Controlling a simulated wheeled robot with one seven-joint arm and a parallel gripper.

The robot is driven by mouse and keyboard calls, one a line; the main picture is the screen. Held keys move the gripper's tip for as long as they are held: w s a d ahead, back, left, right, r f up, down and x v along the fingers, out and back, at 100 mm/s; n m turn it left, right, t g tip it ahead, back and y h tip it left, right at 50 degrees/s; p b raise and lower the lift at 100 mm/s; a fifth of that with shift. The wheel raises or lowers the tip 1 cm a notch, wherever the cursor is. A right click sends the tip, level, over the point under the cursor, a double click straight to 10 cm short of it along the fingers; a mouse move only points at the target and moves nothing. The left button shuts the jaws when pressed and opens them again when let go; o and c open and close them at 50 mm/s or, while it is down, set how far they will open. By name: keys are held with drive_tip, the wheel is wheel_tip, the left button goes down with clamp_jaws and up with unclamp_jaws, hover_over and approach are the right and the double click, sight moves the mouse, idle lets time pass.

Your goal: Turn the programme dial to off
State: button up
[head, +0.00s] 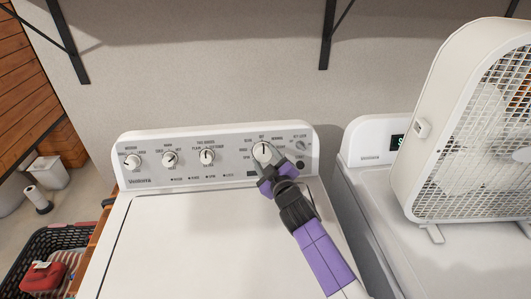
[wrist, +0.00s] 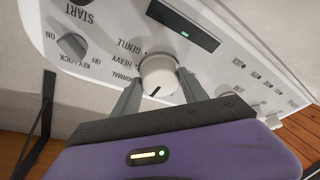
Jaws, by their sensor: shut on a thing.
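The programme dial (head: 262,151) is the large white round knob at the right of the washer's control panel. It also shows in the wrist view (wrist: 158,74), where the panel appears upside down. Its dark mark points straight up in the head view, towards a small top label too small to read surely. In the wrist view the mark points down towards my gripper, whose palm hides the lettering there. My gripper (head: 268,162) is shut on the dial, with one finger on each side of it.
Three smaller knobs (head: 169,158) sit further left on the panel. A dark display (wrist: 184,27) lies beside the dial. A box fan (head: 428,140) stands on the neighbouring machine (head: 372,160) at right. Brackets hang above. The washer lid (head: 200,235) is bare.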

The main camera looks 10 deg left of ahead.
drive_tip(key=shift+n, duration=0.4)
drive_tip(key=o, duration=1.4)
drive_tip(key=shift+s+d+r+p, duration=0.15)
drive_tip(key=shift+s+d+p, duration=0.25)
drive_tip(key=shift+s, duration=0.1)
drive_tip(key=shift+p+v, duration=0.5)
drive_tip(key=shift+v, duration=2.75)
drive_tip(key=shift+s, duration=0.1)
